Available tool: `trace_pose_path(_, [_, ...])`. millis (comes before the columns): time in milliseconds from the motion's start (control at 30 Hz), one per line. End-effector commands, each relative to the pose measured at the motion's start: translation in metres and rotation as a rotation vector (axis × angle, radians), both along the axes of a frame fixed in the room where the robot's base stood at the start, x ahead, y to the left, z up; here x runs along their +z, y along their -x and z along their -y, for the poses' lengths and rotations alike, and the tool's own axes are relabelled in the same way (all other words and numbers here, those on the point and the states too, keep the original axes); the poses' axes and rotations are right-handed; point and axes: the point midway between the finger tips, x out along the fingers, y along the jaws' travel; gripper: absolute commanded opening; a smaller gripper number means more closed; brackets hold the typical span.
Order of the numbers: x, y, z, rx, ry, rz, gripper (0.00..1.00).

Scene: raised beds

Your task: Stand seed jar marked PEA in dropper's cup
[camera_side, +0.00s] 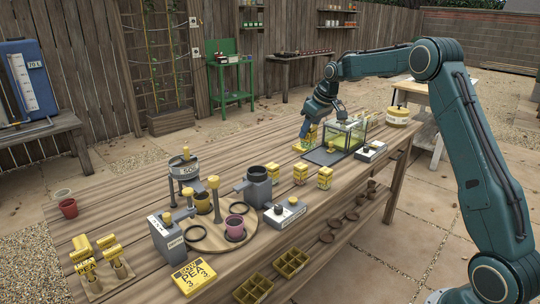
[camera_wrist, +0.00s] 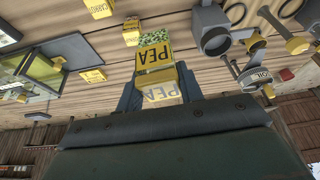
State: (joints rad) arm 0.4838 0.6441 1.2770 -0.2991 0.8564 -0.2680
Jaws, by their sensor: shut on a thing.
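My gripper (camera_side: 311,126) is at the far part of the bench, left of the glass box, shut on a yellow seed jar (camera_side: 309,140). In the wrist view the jar's black PEA label (camera_wrist: 154,56) shows between my fingers (camera_wrist: 158,84), with a green speckled patch beyond it. I cannot tell whether the jar touches the bench. A grey device with a round, dark, open-topped cup (camera_side: 263,172), which may be the dropper, stands mid-bench. It also shows in the wrist view (camera_wrist: 214,38). The cup looks empty, but its bottom is hidden.
A glass box (camera_side: 346,136) is close right of my gripper. A round wooden board (camera_side: 205,240) with pots, a soil hopper (camera_side: 184,167) and a yellow PEA 3 card (camera_side: 193,277) are nearer the front.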

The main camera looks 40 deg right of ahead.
Motion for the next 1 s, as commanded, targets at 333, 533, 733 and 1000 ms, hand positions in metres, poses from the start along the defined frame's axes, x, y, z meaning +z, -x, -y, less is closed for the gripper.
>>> trace_pose_path(333, [0.022,-0.033,-0.022,-0.008,0.002,-0.001,0.12])
trace_pose_path(533, [0.043,-0.057,-0.044,-0.024,0.003,-0.003,0.12])
trace_pose_path(733, [0.063,-0.077,-0.070,-0.042,0.003,-0.003,0.12])
trace_pose_path(1000, [0.089,-0.096,-0.108,-0.072,0.002,0.001,0.12])
